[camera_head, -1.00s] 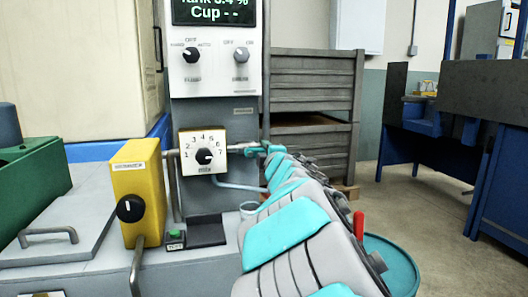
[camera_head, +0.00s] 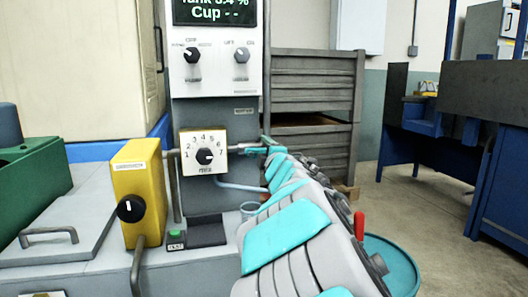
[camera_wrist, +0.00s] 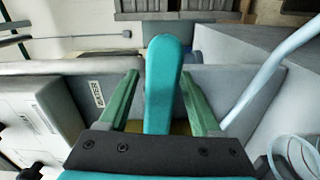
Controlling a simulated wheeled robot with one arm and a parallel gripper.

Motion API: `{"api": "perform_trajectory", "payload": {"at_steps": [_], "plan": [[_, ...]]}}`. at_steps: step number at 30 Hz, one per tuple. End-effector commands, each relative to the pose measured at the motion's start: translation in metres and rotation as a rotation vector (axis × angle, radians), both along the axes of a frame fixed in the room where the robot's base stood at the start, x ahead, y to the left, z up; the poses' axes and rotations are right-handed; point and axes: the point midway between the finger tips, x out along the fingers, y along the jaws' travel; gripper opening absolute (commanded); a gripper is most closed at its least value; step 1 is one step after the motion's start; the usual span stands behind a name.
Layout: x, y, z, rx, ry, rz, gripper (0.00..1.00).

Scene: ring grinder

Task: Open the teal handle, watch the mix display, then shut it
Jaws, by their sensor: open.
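The teal handle (camera_wrist: 163,85) stands between my gripper's two green fingers in the wrist view, with gaps on both sides. My gripper (camera_wrist: 161,90) is open around it. In the head view, my gripper (camera_head: 268,143) is at the pipe end right of the mix dial, and the handle there is hard to tell apart from it. The display (camera_head: 214,12) shows "Cup - -" below a tank percentage line cut by the frame's top edge. The mix dial (camera_head: 204,154) has a black knob and numbers 1 to 7.
A clear cup (camera_head: 248,210) stands below the pipe, partly behind my arm; it also shows in the wrist view (camera_wrist: 296,154). A yellow box (camera_head: 136,190) with a black knob stands left. Grey crates (camera_head: 312,65) are behind. A teal drum (camera_head: 398,262) is at right.

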Motion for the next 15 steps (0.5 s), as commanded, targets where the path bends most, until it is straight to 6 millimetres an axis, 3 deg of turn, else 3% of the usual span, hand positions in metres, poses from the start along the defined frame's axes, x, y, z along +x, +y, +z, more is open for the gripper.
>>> {"api": "perform_trajectory", "payload": {"at_steps": [15], "plan": [[-0.057, -0.016, 0.0, 0.0, 0.0, -0.002, 0.65]]}}
